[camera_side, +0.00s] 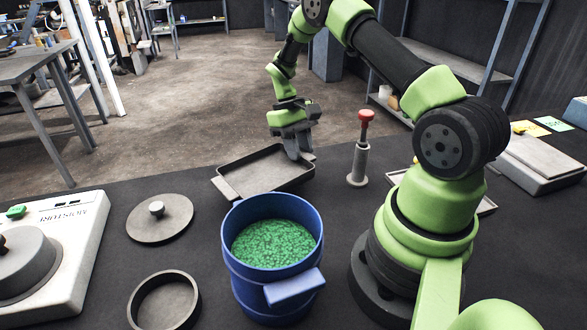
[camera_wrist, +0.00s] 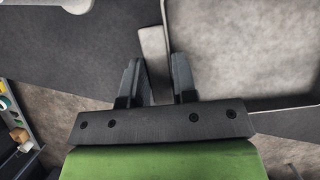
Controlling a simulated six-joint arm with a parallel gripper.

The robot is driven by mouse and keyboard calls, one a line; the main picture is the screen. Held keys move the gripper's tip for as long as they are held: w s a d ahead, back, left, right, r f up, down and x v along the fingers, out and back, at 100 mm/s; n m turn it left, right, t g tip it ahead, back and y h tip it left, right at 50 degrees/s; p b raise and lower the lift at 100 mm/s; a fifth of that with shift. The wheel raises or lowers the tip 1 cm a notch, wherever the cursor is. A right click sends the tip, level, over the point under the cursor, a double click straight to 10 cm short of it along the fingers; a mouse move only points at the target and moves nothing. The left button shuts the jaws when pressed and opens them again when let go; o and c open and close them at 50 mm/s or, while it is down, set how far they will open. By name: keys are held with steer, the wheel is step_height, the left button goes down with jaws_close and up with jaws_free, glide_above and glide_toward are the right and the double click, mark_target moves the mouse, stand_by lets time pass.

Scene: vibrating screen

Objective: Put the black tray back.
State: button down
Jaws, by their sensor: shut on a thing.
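The black tray (camera_side: 262,190) is a shallow, dark grey rectangular pan near the back edge of the table in the side view. It looks empty. It has a flat tab at each end. My gripper (camera_side: 298,150) is shut on the tab at its right end, with the fingers pointing down. In the wrist view the tray (camera_wrist: 240,102) fills the upper right, and its tab (camera_wrist: 155,55) lies between the two fingers of my gripper (camera_wrist: 157,75). I cannot tell whether the tray rests on the table or hangs slightly above it.
A blue bucket (camera_side: 238,265) of green pellets stands in front of the tray. A round lid (camera_side: 160,225) and a ring (camera_side: 165,300) lie left of it. A red-topped plunger (camera_side: 358,165) stands right of the tray. A white machine (camera_side: 75,255) is at far left. Another tray (camera_side: 487,206) is partly hidden behind my arm.

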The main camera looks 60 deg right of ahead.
mark_target(299, 164)
steer(key=shift+f, duration=2.3)
steer(key=c, duration=0.9)
jaws_free()
steer(key=shift+f, duration=0.1)
